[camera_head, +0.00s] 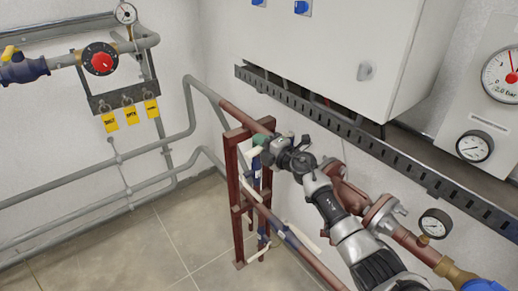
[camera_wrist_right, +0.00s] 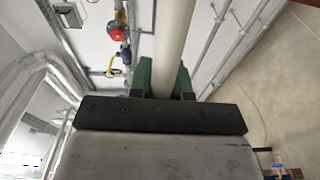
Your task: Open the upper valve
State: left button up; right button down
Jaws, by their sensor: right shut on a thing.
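The upper valve's cream lever (camera_wrist_right: 172,40) runs between the green fingers of my right gripper (camera_wrist_right: 163,78) in the right wrist view. In the head view my right gripper (camera_head: 262,143) is at the upper pipe beside the dark red stand, with a bit of the cream lever (camera_head: 254,162) showing next to it. The gripper is shut on the lever. The upper valve's body is mostly hidden behind my gripper and wrist. My left gripper is not in view.
The dark red stand (camera_head: 236,190) carries the pipes. A lower valve with a cream lever (camera_head: 303,238) sits below my right arm. A white cabinet (camera_head: 330,50) and slotted rail (camera_head: 300,96) are above. A gauge (camera_head: 435,223) stands at right. Floor at left is clear.

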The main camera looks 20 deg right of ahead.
jog(key=shift+s+d+f+n+g+y, duration=0.3)
jog(key=shift+s+n+g+y, duration=0.1)
jog(key=shift+s+y, duration=0.15)
jog(key=shift+s+r+y, duration=0.15)
jog(key=shift+s+y, duration=0.05)
jog(key=shift+y, duration=0.05)
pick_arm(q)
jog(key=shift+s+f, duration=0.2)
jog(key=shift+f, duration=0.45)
pick_arm(e)
jog(key=c, duration=1.1)
grip_release()
jog(key=shift+d, duration=0.1)
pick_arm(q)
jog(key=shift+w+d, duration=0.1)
pick_arm(e)
jog(key=shift+o, duration=0.2)
jog(key=shift+r, duration=0.1)
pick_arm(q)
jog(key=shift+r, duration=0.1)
